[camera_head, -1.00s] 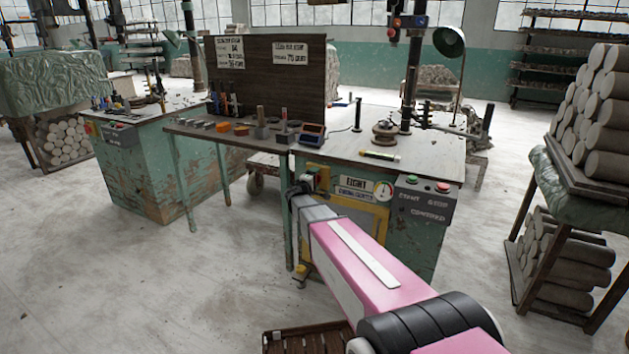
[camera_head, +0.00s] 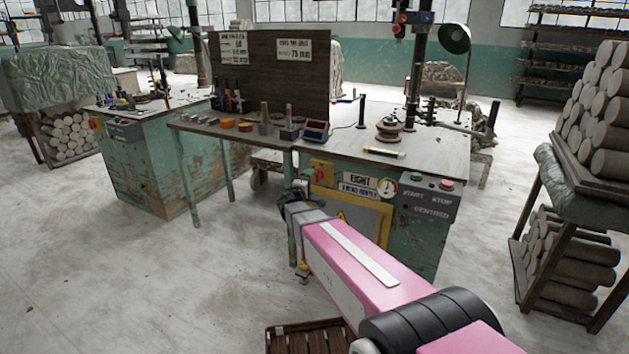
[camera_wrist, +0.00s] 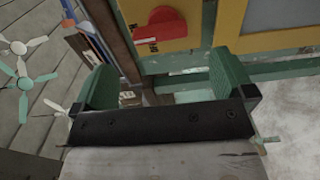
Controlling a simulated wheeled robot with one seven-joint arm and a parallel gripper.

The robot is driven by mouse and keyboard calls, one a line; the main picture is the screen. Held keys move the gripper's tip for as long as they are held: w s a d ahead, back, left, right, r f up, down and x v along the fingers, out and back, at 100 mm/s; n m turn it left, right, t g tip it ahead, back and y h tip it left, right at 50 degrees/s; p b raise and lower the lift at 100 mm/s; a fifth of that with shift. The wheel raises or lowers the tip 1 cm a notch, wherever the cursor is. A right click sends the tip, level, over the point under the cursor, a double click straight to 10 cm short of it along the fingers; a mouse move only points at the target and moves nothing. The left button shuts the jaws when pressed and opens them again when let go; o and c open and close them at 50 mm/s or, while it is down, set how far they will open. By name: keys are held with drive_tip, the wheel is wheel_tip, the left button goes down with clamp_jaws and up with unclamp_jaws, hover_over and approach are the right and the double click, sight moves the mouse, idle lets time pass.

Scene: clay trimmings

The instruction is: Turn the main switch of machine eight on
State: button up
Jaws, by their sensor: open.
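Machine eight (camera_head: 410,240) is a worn green cabinet with an "EIGHT" label (camera_head: 360,180). Its main switch (camera_head: 320,174) is a red rotary knob on a yellow plate, left of the label. In the wrist view the red knob (camera_wrist: 160,28) appears ahead of the fingers, between their lines, with small dark lettering by its lower edge. I cannot tell for sure which position it points to. My gripper (camera_wrist: 163,78) is open and empty, its green-padded fingers apart and short of the knob. In the head view my gripper (camera_head: 293,196) is lower left of the switch, its fingers hard to make out.
A green start button (camera_head: 417,176) and red stop button (camera_head: 447,184) sit on a grey panel to the right, beside a round gauge (camera_head: 388,188). A side table (camera_head: 200,130) with tools adjoins on the left. A slatted wooden crate (camera_head: 305,338) lies on the floor below my arm.

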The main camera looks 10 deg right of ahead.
drive_tip(key=shift+v, duration=1.3)
